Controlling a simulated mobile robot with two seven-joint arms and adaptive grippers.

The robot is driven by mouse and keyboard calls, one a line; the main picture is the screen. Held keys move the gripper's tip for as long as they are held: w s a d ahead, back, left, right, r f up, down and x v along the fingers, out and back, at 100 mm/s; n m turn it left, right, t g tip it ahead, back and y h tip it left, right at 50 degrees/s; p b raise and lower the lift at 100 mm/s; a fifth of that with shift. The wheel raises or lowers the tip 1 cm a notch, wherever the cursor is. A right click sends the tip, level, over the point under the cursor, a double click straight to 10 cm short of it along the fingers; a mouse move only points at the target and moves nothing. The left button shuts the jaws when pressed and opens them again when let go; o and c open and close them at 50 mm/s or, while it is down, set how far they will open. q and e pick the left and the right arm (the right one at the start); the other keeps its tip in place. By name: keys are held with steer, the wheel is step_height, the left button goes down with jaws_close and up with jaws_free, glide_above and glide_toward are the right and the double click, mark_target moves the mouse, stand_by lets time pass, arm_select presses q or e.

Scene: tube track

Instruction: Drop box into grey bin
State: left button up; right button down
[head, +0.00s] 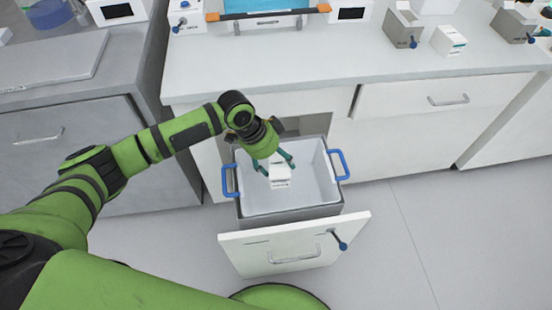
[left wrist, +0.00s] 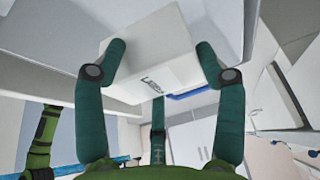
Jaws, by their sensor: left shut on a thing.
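A small white box (head: 280,176) with printed text is held by my left gripper (head: 275,164) over the grey bin (head: 305,212). My right gripper is not in view.
The white drawer front (head: 295,245) stands open before the bin. Behind is a white counter (head: 270,65) with another white box (head: 448,40) and a grey container (head: 402,28). A grey cabinet (head: 80,130) stands at left. Floor at right is clear.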

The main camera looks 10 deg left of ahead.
arm_select(q)
steer(key=o, duration=1.3)
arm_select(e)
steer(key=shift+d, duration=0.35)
arm_select(q)
steer(key=v, duration=1.2)
steer(key=shift+s, duration=0.1)
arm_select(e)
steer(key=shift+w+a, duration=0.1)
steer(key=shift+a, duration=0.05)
